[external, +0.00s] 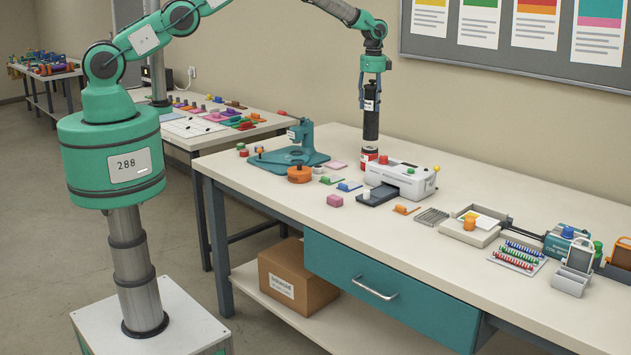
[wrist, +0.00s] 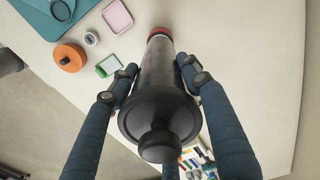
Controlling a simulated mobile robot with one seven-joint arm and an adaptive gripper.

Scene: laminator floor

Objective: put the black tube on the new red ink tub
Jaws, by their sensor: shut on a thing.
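The black tube (external: 371,125) hangs upright in my gripper (external: 372,88) over the back part of the workbench. In the wrist view the tube (wrist: 154,95) runs away from the camera, its round black end near, with the blue fingers of my gripper (wrist: 158,72) closed around it. The red ink tub (external: 369,159), red with a pale label, stands directly under the tube. In the wrist view a red rim of the tub (wrist: 160,31) shows at the tube's far end.
A white laminator-like machine (external: 402,178) stands close to the right of the tub. A teal press (external: 290,155) and an orange disc (external: 299,174) are to the left. Small coloured blocks lie in front. The bench behind the tub is clear.

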